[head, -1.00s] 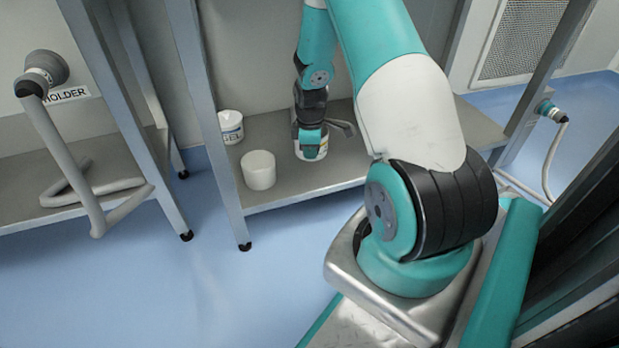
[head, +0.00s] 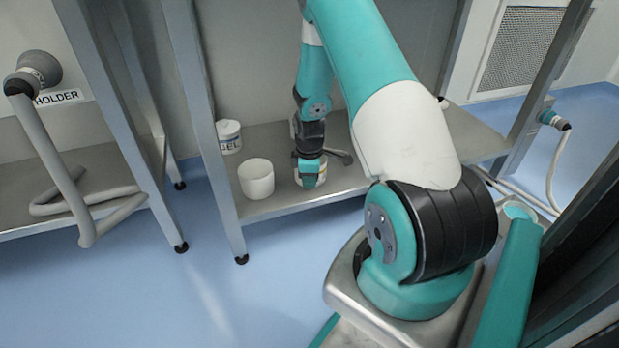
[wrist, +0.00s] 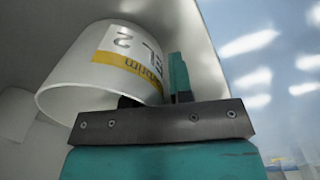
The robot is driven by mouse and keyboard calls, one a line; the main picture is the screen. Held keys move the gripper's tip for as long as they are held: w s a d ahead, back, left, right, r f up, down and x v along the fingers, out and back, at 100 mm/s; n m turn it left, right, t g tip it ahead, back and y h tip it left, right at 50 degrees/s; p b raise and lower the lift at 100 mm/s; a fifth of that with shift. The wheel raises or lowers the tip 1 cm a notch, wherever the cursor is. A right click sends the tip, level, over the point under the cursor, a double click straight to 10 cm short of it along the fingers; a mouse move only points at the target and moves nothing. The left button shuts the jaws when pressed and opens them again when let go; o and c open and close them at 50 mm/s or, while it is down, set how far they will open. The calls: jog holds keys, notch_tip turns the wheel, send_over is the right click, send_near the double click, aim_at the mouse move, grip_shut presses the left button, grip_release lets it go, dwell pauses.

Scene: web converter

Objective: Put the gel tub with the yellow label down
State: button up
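The gel tub with the yellow label (wrist: 85,62) fills the upper left of the wrist view; its white side, dark lettering and yellow band show upside down there. My gripper (wrist: 152,88) is at its edge, with one teal finger upright along its right side; the other finger is mostly hidden. In the head view my gripper (head: 308,168) points down at the shelf, shut on this tub (head: 298,177), which is largely covered by the gripper. The tub is at or just above the shelf surface near its front edge; I cannot tell whether it touches.
A plain white open tub (head: 256,180) stands just left on the metal shelf (head: 345,180). Another labelled gel tub (head: 229,137) stands farther back near the shelf post (head: 205,130). A hose holder (head: 40,70) hangs at the left.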

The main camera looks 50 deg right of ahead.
jog(key=shift+o, duration=0.2)
notch_tip(320, 180, up, 12)
jog(key=r+p, duration=0.1)
jog(key=p, duration=0.7)
jog(key=a+r+t+y, duration=0.1)
jog(key=a+r, duration=0.7)
jog(key=a, duration=0.3)
jog(key=a+r+y, duration=0.1)
jog(key=a+r, duration=0.6)
jog(key=a, duration=0.3)
jog(key=s+a+r+y, duration=0.1)
jog(key=s+a+r, duration=0.4)
jog(key=s+a, duration=0.3)
jog(key=s+a+r+g+y, duration=0.1)
jog(key=s+a+r, duration=0.4)
jog(key=s+a, duration=0.4)
jog(key=shift+s+r+y, duration=0.3)
jog(key=shift+s+r, duration=0.1)
jog(key=shift+s, duration=0.05)
notch_tip(320, 180, up, 47)
jog(key=p, duration=4.6)
jog(key=shift+p, duration=0.4)
